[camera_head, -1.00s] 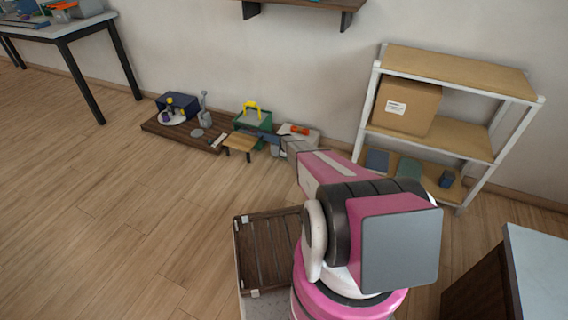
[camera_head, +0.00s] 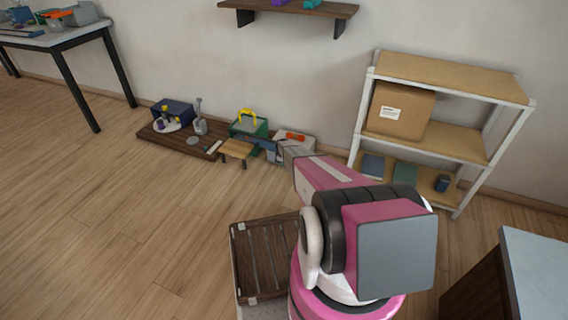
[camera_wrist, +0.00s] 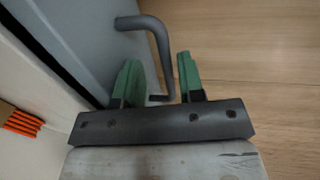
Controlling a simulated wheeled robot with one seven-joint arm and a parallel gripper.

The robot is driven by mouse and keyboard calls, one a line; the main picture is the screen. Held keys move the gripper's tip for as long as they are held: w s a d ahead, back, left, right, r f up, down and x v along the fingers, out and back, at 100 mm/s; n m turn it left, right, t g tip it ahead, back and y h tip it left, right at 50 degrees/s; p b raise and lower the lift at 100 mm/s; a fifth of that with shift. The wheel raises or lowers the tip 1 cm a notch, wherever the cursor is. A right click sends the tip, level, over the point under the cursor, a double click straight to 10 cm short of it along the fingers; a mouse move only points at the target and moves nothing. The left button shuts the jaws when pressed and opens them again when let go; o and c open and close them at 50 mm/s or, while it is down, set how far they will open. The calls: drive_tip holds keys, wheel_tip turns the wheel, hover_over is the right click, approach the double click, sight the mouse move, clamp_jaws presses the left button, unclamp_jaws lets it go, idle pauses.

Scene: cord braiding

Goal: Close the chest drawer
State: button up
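In the wrist view, my gripper (camera_wrist: 160,78) has two green fingers standing apart. A dark grey bent handle (camera_wrist: 158,40) comes from a grey panel (camera_wrist: 85,35) on the left, and its bar passes into the gap between the fingers. I cannot tell whether either finger touches it. The panel looks like the drawer front. In the head view, a light grey box (camera_head: 304,145) with an orange thing on top, perhaps the chest, stands by the wall. My arm hides part of it, and the gripper is hard to make out there.
A dark low board (camera_head: 170,143) with several small things, a small wooden stool (camera_head: 236,149) and a green toolbox (camera_head: 249,126) stand left of the box. A white-framed shelf (camera_head: 440,134) is on the right. Wooden floor (camera_head: 130,220) in front is clear.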

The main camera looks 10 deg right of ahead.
wheel_tip(320, 180, up, 10)
drive_tip(key=s+a, duration=0.1)
drive_tip(key=shift+s+a+r, duration=0.15)
drive_tip(key=shift+s+r, duration=0.1)
drive_tip(key=shift+s, duration=0.1)
idle(0.3)
drive_tip(key=s+a+r+m, duration=0.3)
drive_tip(key=s+r, duration=0.9)
drive_tip(key=s, duration=0.5)
drive_tip(key=s+a+r+m+g, duration=0.1)
drive_tip(key=s+a+r+m, duration=0.3)
drive_tip(key=s+r, duration=0.9)
drive_tip(key=s+a+r+m+y, duration=0.1)
drive_tip(key=s+a+r+m, duration=0.2)
drive_tip(key=s+r, duration=1)
drive_tip(key=s+m, duration=0.1)
drive_tip(key=s, duration=0.6)
drive_tip(key=shift+s+a+r+g, duration=0.25)
drive_tip(key=shift+s+a+g, duration=0.05)
drive_tip(key=shift+a+g, duration=0.1)
